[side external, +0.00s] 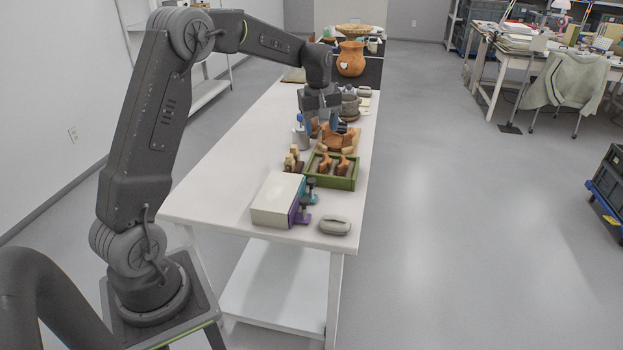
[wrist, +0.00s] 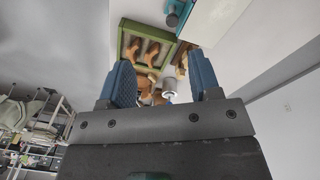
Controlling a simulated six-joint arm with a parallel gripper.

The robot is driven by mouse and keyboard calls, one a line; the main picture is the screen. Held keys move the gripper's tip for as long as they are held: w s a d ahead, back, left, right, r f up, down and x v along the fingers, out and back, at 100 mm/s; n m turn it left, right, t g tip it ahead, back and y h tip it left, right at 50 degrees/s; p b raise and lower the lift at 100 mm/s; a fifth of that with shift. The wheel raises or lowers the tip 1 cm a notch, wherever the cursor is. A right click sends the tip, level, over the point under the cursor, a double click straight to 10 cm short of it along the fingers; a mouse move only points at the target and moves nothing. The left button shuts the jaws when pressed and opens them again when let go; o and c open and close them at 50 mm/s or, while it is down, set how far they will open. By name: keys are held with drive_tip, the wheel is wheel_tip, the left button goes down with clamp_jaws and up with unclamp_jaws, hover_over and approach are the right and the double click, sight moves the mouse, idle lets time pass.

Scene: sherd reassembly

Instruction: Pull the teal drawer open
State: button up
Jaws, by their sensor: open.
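The teal drawer (side external: 301,188) sits in a white drawer box near the front end of the table, beside a purple drawer (side external: 293,213). A dark handle (side external: 311,184) sticks out from its front toward the right. In the wrist view the teal front (wrist: 182,8) and its knob (wrist: 172,20) show at the top edge. I cannot tell whether the drawer stands slightly out. My gripper (side external: 319,125) is open, with blue fingers, above the table beyond the green tray and well away from the drawer. In the wrist view nothing is held between its fingers (wrist: 161,60).
A green tray (side external: 334,182) with brown sherds stands just behind the drawer box. A grey oval object (side external: 334,226) lies near the front table edge. Pottery pieces, a wooden stand (side external: 345,146) and cups crowd the table under my gripper. An orange vase (side external: 351,60) stands at the far end.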

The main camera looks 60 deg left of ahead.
sight(312, 180)
drive_tip(key=w+a+f+n, duration=0.2)
drive_tip(key=a+f+n, duration=0.1)
drive_tip(key=a+f, duration=0.45)
drive_tip(key=shift+g, duration=0.4)
wheel_tip(312, 180, down, 14)
drive_tip(key=shift+d+f, duration=0.1)
drive_tip(key=shift+c, duration=0.4)
clamp_jaws()
